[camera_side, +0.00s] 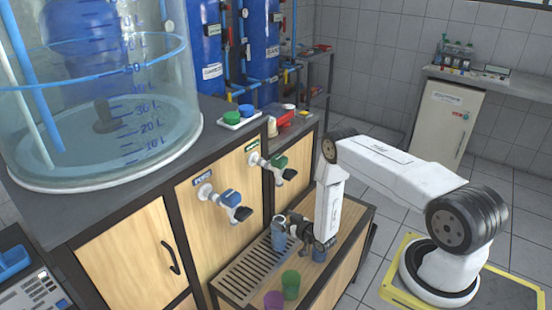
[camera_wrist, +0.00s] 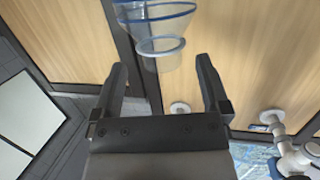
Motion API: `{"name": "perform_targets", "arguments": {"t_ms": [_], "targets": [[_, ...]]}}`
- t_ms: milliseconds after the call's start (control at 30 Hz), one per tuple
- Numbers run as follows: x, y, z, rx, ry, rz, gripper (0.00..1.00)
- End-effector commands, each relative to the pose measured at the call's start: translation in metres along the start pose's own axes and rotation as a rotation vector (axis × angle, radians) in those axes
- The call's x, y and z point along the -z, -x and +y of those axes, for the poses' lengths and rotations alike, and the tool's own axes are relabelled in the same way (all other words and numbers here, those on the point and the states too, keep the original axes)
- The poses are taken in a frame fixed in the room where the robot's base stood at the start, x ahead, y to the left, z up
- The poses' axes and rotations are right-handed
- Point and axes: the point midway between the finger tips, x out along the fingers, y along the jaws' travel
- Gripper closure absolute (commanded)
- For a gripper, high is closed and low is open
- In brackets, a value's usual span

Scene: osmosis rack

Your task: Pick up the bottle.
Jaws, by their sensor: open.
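A clear, bluish vessel (camera_side: 279,238), the only bottle-like thing near my gripper, stands upright over the slatted drain grate in the side view. In the wrist view it is a see-through vessel with blue rims (camera_wrist: 155,27), at the top centre. My gripper (camera_side: 287,221) is beside its upper part in the side view. In the wrist view my gripper (camera_wrist: 161,66) is open, its two dark fingers spread, with the vessel's near end at the gap between the tips. I cannot tell whether either finger touches it.
A green cup (camera_side: 290,284), a purple cup (camera_side: 273,300) and a blue cup (camera_side: 319,253) stand close by on the low bench around the grate (camera_side: 243,277). Blue-handled (camera_side: 231,198) and green-handled (camera_side: 279,163) taps jut from the cabinet. A large clear tank (camera_side: 110,160) stands above left.

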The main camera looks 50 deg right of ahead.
Motion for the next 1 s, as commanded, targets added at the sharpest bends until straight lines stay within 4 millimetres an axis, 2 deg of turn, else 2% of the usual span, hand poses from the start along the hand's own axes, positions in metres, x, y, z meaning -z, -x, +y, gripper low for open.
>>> {"name": "perform_targets", "arguments": {"t_ms": [500,1000], "targets": [[-0.002,-0.043,-0.002,0.0,0.001,-0.001,0.04],[-0.002,-0.047,-0.002,-0.001,0.001,-0.001,0.04]]}}
